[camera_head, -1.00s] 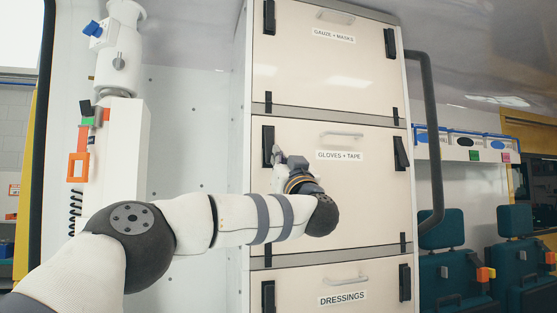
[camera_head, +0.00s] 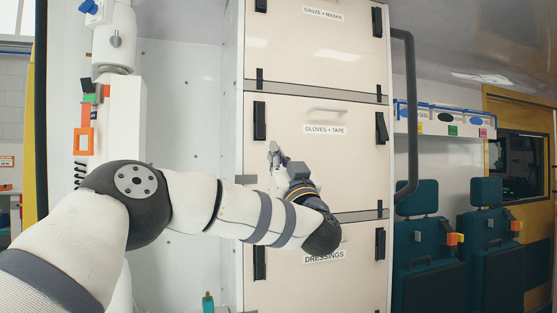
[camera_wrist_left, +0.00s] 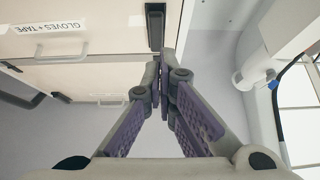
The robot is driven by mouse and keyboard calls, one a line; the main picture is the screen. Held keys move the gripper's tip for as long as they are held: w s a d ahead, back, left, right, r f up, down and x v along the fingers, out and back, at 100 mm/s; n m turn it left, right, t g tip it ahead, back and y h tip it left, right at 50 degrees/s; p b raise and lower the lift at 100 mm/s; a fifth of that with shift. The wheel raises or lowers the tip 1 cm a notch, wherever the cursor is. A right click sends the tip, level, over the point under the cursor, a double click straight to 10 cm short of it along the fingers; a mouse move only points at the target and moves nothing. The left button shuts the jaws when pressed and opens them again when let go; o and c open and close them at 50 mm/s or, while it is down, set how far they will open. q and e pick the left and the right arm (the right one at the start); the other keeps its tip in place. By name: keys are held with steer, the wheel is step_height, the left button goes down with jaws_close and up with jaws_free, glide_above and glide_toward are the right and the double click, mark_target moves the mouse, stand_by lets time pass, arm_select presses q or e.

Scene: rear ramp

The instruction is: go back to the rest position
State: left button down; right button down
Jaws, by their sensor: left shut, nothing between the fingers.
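My left gripper (camera_head: 274,151) is in front of the cabinet's middle door, labelled gloves + tape (camera_head: 350,160). Its fingers point up toward the door's left side, below and right of the black left latch (camera_head: 259,121). In the left wrist view the fingertips of my left gripper (camera_wrist_left: 159,83) meet, with nothing between them. Whether they touch the door is unclear. My left forearm covers part of the lower door, labelled dressings (camera_head: 322,280). My right gripper is in neither view.
The upper door, gauze + masks (camera_head: 315,50), and the other two look closed. A dark grab rail (camera_head: 407,120) runs down the cabinet's right side. Teal seats (camera_head: 416,235) stand to the right. White equipment with an orange clip (camera_head: 84,141) is on the left wall. A small teal bottle (camera_head: 208,302) stands low.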

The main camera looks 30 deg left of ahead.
arm_select(q)
steer(key=shift+v, duration=1.25)
steer(key=shift+d, duration=0.1)
